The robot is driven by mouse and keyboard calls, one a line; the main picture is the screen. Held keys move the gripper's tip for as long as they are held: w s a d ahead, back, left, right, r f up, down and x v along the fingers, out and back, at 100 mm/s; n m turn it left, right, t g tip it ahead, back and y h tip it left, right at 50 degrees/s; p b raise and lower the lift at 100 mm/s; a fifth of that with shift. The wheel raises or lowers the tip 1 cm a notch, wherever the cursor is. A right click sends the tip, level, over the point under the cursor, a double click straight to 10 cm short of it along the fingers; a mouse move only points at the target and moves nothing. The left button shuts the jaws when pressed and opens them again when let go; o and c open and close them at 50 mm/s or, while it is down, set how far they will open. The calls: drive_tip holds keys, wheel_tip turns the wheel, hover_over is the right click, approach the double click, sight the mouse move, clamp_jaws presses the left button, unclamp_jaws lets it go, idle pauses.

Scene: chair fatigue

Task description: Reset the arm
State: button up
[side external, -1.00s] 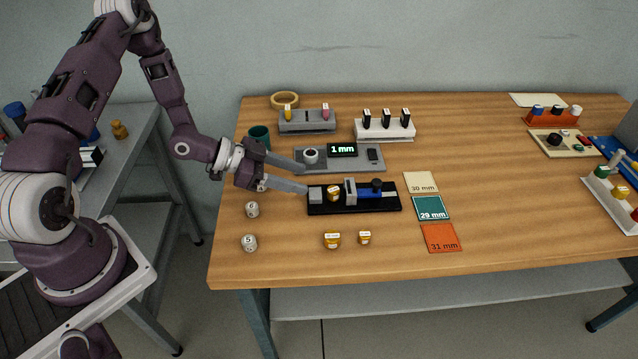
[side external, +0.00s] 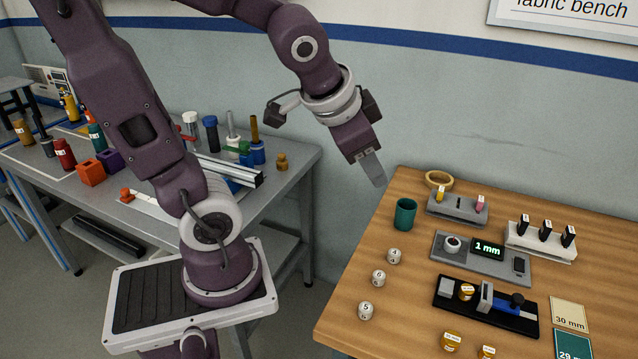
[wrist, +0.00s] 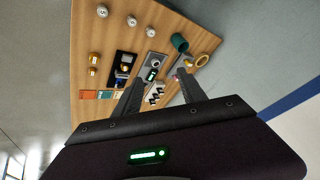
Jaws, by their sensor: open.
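My gripper (side external: 371,172) is raised in the air beyond the left edge of the wooden table (side external: 348,318), apart from everything on it. In the wrist view my gripper (wrist: 163,90) has its two fingers spread apart, with nothing between them in its grasp. Only one finger shows clearly in the side view. My arm rises from its base and bends over at the top, with the gripper hanging down to the right.
On the table are a green cup (side external: 404,214), a tape ring (side external: 439,180), a grey gauge reading "1 mm" (side external: 487,249), a black clamp fixture (side external: 452,301) and several white numbered pieces (side external: 378,278). A cluttered grey bench (side external: 292,187) stands at the left.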

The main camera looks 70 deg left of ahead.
drive_tip(key=s+d+h, duration=0.1)
drive_tip(key=s+d, duration=0.2)
drive_tip(key=s, duration=0.2)
drive_tip(key=s+d+r+n+h, duration=0.1)
drive_tip(key=s+d, duration=0.2)
drive_tip(key=s, duration=0.2)
drive_tip(key=shift+s+r+g, duration=0.25)
drive_tip(key=shift+s+g, duration=0.1)
drive_tip(key=shift+g, duration=0.05)
